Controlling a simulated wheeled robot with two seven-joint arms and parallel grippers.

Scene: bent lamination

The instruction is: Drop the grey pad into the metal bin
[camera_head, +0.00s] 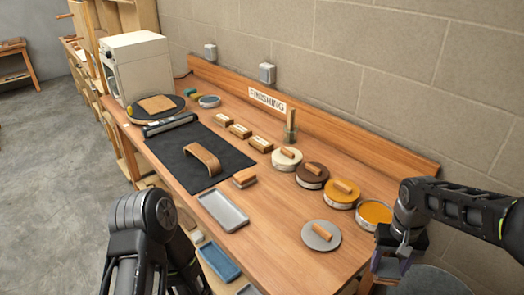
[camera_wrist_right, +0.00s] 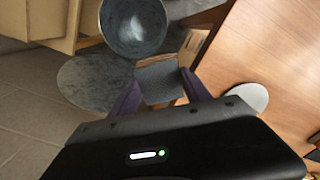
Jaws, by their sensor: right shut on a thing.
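My right gripper (camera_head: 389,268) is at the front right end of the bench, its purple fingers pointing down. In the right wrist view, the fingers (camera_wrist_right: 160,92) are shut on the grey pad (camera_wrist_right: 160,80), a dark grey square with a brownish edge. The metal bin (camera_wrist_right: 133,25) is a round, open grey bowl shape at the top of the right wrist view, beyond the pad and apart from it. The bin is not clear in the head view. My left arm shows at the lower left of the head view, but its gripper is out of sight.
A flat grey round (camera_wrist_right: 85,82) lies beside the bin.

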